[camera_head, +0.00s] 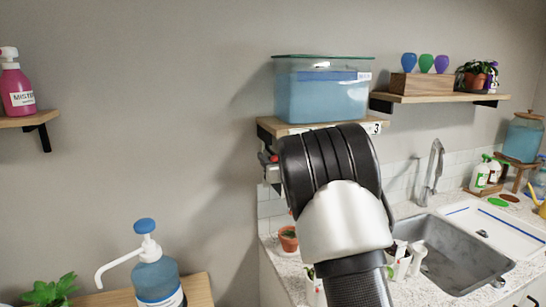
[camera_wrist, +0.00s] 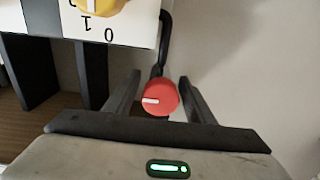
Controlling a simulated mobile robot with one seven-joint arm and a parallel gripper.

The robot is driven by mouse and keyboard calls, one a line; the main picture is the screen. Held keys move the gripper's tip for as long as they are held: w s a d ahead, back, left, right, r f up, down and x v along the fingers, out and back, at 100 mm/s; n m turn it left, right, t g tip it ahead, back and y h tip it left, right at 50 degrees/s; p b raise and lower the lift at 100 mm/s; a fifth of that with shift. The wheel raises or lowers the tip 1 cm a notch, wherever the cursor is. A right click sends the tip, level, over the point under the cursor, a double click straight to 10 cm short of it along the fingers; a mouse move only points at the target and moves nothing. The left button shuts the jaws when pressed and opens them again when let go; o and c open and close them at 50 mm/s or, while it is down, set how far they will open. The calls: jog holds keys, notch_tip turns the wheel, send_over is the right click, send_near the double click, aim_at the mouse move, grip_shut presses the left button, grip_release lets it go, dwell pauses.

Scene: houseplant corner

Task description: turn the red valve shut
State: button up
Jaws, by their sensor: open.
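The red valve (camera_wrist: 160,98) is a round red knob with a white mark that points left in the wrist view. It sits between the two spread fingers of my gripper (camera_wrist: 160,100), with a gap on each side. In the head view a small bit of red (camera_head: 266,158) shows at the left edge of my arm, below the shelf with the tank. My arm hides most of that spot, and my fingers do not show there. In the wrist view a black hose (camera_wrist: 163,45) runs behind the knob.
A yellow dial (camera_wrist: 98,5) on a white plate marked 0 and 1 is at the upper left of the wrist view. A blue-filled tank (camera_head: 321,90) stands on the shelf above my arm. A sink (camera_head: 455,255) lies to the right.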

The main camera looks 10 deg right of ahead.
jog(key=shift+w, duration=0.1)
jog(key=c, duration=1)
